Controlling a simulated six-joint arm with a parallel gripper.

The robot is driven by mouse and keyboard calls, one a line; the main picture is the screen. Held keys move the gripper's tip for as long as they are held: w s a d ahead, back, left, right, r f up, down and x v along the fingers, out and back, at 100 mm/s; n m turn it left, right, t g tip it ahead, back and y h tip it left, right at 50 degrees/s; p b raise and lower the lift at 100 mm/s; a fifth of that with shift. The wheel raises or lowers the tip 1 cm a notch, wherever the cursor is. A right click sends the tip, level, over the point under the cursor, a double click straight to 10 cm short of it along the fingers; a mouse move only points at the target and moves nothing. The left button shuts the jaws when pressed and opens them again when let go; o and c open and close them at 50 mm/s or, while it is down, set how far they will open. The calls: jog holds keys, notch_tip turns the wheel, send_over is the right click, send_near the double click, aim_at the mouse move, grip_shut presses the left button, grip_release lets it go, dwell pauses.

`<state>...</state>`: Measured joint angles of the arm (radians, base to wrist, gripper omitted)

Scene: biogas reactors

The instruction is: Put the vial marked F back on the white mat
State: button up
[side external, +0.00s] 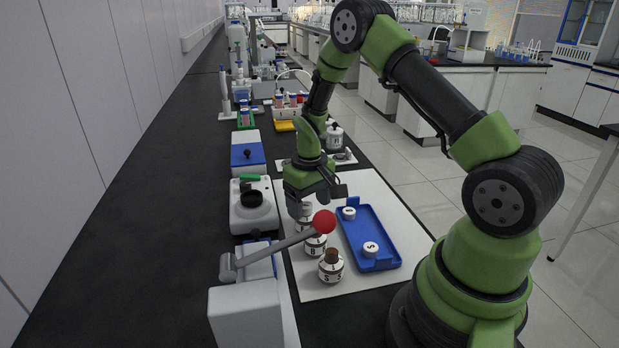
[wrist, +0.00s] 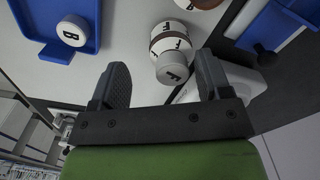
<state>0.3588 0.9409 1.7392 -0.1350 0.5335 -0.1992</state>
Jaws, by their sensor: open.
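The vial marked F (wrist: 170,42) is white with a brown band and has a white cap marked F on top. In the wrist view it appears to stand on the white mat (wrist: 125,28), near the mat's edge. In the side view a vial (side external: 304,225), likely this one, is partly hidden below my gripper (side external: 318,197). My gripper also shows in the wrist view (wrist: 164,72), with its fingers apart on either side of the capped top. The fingers are open and I see no grip on the vial.
Vials marked B (side external: 316,246) and S (side external: 331,267), with brown tops, stand on the mat nearby. A blue tray (side external: 385,262) holds two white caps. A lever with a red ball (side external: 324,221) rises close to the vials. Lab devices line the bench beside the mat.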

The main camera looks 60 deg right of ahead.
notch_tip(320, 180, up, 10)
notch_tip(320, 180, up, 8)
jog(key=t, duration=0.2)
send_over(309, 203)
jog(key=s+a, duration=0.2)
jog(key=a, duration=0.2)
jog(key=s+a+r+t+y, duration=0.1)
jog(key=s+a+r+t, duration=0.1)
jog(key=s+a+r, duration=0.2)
jog(key=s+a+r+t+y, duration=0.1)
jog(key=s+a+r+t, duration=0.2)
jog(key=s+a, duration=0.3)
jog(key=s+r, duration=0.1)
jog(key=s, duration=0.4)
jog(key=shift+a+r+m, duration=0.2)
jog(key=shift+r+m, duration=0.05)
jog(key=shift+m, duration=0.05)
